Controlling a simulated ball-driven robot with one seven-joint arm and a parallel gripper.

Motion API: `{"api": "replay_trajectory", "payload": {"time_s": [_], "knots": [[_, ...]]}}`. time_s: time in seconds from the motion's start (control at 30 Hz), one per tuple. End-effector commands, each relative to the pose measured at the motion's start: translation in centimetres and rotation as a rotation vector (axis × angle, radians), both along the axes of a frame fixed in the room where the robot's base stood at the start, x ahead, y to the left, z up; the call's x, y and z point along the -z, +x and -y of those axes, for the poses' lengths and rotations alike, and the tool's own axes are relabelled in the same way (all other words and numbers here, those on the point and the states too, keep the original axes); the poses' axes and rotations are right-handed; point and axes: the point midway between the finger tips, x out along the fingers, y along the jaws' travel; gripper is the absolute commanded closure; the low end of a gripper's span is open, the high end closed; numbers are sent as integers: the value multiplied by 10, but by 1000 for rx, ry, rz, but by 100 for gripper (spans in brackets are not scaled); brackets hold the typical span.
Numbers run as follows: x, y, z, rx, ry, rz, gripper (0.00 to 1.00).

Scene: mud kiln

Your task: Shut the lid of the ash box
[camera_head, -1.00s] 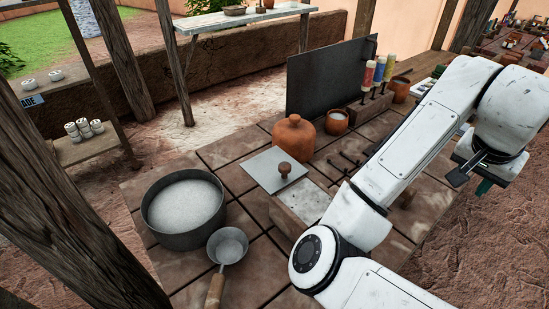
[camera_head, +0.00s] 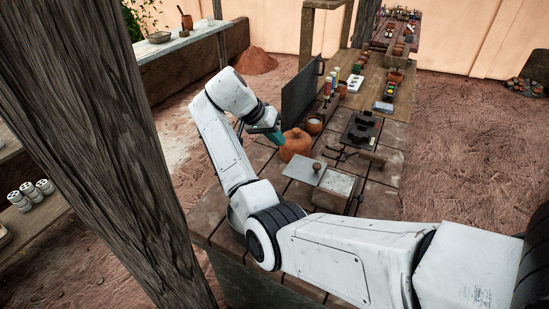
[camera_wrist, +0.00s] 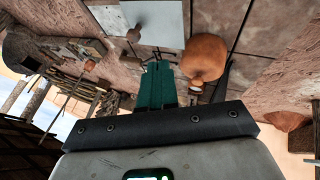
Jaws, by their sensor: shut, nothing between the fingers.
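The ash box (camera_head: 333,192) stands on the tiled worktop with pale grey ash showing in its open part. Its flat grey lid (camera_head: 297,166) lies off to the left side of the opening, with a brown knob (camera_head: 317,168) on top. The lid (camera_wrist: 165,22) and knob (camera_wrist: 133,34) also show at the top of the wrist view. My gripper (camera_head: 275,136) has teal fingers (camera_wrist: 157,85), shut and empty. In the head view it is beyond the lid, at the upper left of the round orange jar (camera_head: 295,146), apart from the knob.
The orange jar also shows in the wrist view (camera_wrist: 203,58), close to the fingers. A dark upright panel (camera_head: 300,92), an orange cup (camera_head: 314,125) and a black rack (camera_head: 362,130) stand farther back. A thick wooden post (camera_head: 110,130) blocks the left of the head view.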

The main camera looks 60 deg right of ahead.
Motion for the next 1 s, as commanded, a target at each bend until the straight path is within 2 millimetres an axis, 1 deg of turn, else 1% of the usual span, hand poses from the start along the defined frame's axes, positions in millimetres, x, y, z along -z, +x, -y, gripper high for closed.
{"api": "replay_trajectory", "payload": {"time_s": [0.17, 0.27, 0.67, 0.7, 0.8, 1.0], "knots": [[11, -5, 6, 4, -1, -7, 100], [22, -10, 12, 4, 0, -7, 100], [85, -37, 46, 3, 3, -7, 100], [82, -45, 48, 4, -1, -5, 100], [84, -58, 51, 4, -2, -4, 100], [88, -72, 54, 2, -1, -4, 100]]}}
